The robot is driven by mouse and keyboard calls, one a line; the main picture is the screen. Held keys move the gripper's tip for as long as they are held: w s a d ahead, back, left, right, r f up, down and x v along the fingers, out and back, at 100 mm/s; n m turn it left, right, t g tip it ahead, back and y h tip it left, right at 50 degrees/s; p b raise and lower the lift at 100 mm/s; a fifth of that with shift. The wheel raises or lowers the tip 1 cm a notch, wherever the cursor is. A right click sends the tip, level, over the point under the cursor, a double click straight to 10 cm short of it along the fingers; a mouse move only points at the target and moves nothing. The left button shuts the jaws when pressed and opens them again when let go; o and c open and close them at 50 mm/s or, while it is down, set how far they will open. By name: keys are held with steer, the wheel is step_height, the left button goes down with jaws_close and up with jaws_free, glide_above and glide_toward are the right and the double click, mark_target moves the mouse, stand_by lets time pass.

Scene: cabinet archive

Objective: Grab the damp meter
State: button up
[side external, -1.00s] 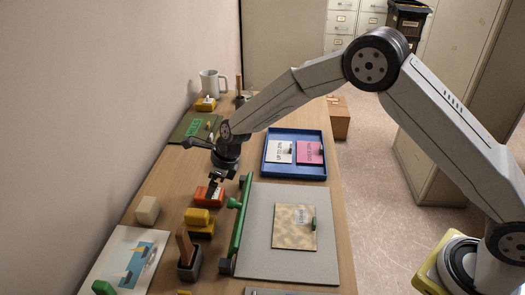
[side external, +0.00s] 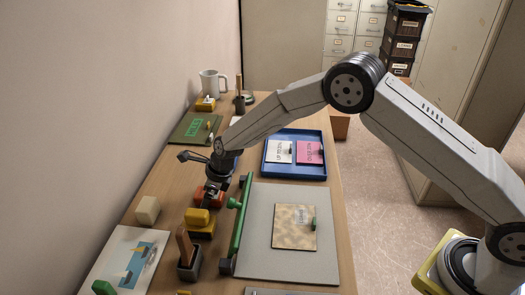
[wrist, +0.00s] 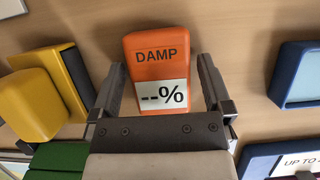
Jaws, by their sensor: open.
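The damp meter (wrist: 158,55) is an orange block with the word DAMP and a white display reading "--%". In the wrist view it lies on the wooden table between my gripper's two fingers. My gripper (wrist: 160,88) is open, with one finger on each side of the meter and a gap visible on both sides. In the side view the meter (side external: 200,190) shows as an orange-red patch, mostly hidden behind my gripper (side external: 209,199), which points down over it.
A yellow-and-black block (side external: 199,222) stands close in front of the meter. A green bar (side external: 238,225) on a grey board (side external: 265,260) lies to its right. A blue tray (side external: 297,175) holds cards. A cream block (side external: 148,210) stands to the left.

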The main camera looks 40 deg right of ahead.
steer(key=shift+c, duration=0.2)
steer(key=c, duration=1.2)
steer(key=shift+r, duration=0.1)
steer(key=shift+r, duration=0.7)
steer(key=s+d+r, duration=0.1)
steer(key=s+r, duration=0.2)
steer(key=s, duration=0.1)
steer(key=s+d+r, duration=0.1)
steer(key=s+r, duration=0.3)
steer(key=s, duration=0.1)
steer(key=s+d+r, duration=0.2)
steer(key=s+r, duration=0.2)
steer(key=shift+s+r, duration=0.25)
